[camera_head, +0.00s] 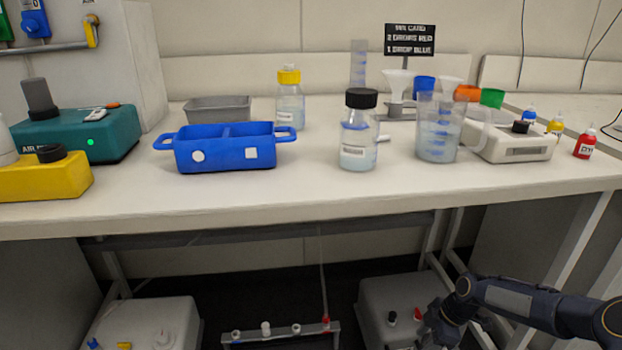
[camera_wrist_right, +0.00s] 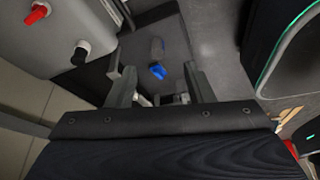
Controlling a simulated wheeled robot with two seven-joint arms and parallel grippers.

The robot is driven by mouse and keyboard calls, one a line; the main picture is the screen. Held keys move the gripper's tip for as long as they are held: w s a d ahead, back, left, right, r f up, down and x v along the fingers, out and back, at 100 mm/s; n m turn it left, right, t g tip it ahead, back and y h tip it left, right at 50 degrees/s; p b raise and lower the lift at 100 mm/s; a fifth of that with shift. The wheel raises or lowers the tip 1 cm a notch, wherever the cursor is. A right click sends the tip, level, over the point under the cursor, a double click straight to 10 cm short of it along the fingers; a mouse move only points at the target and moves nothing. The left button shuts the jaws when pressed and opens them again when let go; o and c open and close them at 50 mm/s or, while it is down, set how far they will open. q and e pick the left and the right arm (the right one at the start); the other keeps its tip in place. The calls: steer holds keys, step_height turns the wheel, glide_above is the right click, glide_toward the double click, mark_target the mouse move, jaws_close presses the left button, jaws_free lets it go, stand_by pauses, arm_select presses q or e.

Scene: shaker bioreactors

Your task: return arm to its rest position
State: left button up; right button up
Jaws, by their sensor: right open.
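My right arm (camera_head: 520,302) comes in from the lower right of the head view, below the tabletop. Its gripper is at the bottom edge there, near a grey box with a red and a black knob, and is partly cut off. In the right wrist view my right gripper (camera_wrist_right: 157,90) points down with its two fingers apart and nothing between them. The dark floor and a small blue-capped object (camera_wrist_right: 158,72) show beyond the fingers. My left gripper is not in view.
The white bench (camera_head: 300,200) stands above the arm, its front edge close. On it are a blue two-part tray (camera_head: 225,156), a black-capped bottle (camera_head: 359,140) and a beaker (camera_head: 437,135). Below are a grey box (camera_head: 385,300) and a low rack (camera_head: 285,335).

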steer(key=s+a+r+m+t+h, duration=0.1)
steer(key=s+r+m, duration=0.4)
steer(key=r, duration=0.5)
steer(key=s+a+r+m+t+h, duration=0.1)
steer(key=s+a+r+m, duration=0.1)
steer(key=s+r, duration=0.6)
steer(key=s+a+r+m+t+y, duration=0.1)
steer(key=s+a+r+m+t, duration=0.15)
steer(key=s+m, duration=0.4)
steer(key=s+a+r+m+t+y, duration=0.1)
steer(key=s+a+r+m, duration=0.25)
steer(key=s, duration=0.55)
step_height(320, 180, up, 31)
steer(key=p, duration=3.2)
steer(key=shift+d+r+m, duration=0.2)
steer(key=shift+d+m, duration=0.05)
steer(key=shift+m, duration=0.05)
steer(key=shift+o, duration=0.4)
steer(key=shift+s+g, duration=0.1)
steer(key=shift+g, duration=0.15)
